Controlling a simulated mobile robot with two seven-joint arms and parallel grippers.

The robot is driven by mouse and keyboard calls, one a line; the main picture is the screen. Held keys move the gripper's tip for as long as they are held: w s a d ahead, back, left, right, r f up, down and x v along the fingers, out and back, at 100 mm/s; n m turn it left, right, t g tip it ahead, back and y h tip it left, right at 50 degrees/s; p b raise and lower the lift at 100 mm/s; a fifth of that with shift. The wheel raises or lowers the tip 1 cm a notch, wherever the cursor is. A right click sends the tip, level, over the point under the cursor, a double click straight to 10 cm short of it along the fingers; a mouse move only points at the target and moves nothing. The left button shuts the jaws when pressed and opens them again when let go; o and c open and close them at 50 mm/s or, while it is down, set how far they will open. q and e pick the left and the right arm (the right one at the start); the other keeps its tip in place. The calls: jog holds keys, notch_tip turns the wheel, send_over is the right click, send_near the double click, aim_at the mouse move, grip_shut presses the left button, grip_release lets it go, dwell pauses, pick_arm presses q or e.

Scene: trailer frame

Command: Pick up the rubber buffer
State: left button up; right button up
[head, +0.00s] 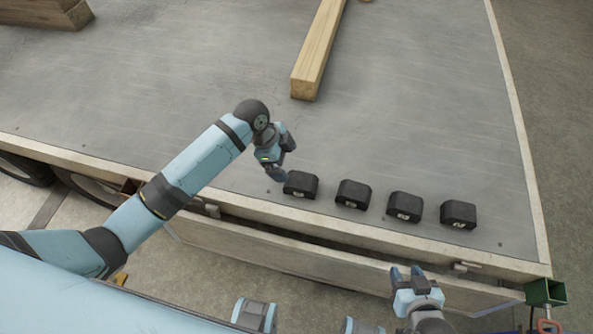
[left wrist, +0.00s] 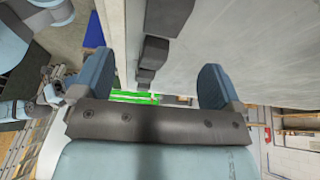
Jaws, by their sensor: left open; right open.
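Several black rubber buffers stand in a row near the front edge of the trailer bed. The leftmost buffer (head: 301,186) is closest to my left gripper (head: 277,168), whose fingers are just beside its left end. Other buffers (head: 352,194) (head: 405,207) (head: 458,214) continue to the right. In the left wrist view, my open left gripper (left wrist: 154,80) has buffers (left wrist: 155,51) in line between its two blue fingers. Whether a finger touches the nearest buffer cannot be told. My right gripper (head: 408,274) is open and empty, in front of the trailer's edge.
The grey trailer bed (head: 420,110) is bare around the row. A wooden beam (head: 318,50) lies behind it, and stacked timber (head: 45,12) is at the far left. A lowered side board (head: 290,260) runs along the front. A green bracket (head: 545,292) is at the front right corner.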

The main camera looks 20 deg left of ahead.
aim_at(301, 180)
pick_arm(q)
jog(key=shift+m, duration=0.3)
jog(key=x, duration=1.3)
jog(key=shift+w, duration=0.35)
jog(key=c, duration=1.2)
jog(key=shift+o, duration=0.2)
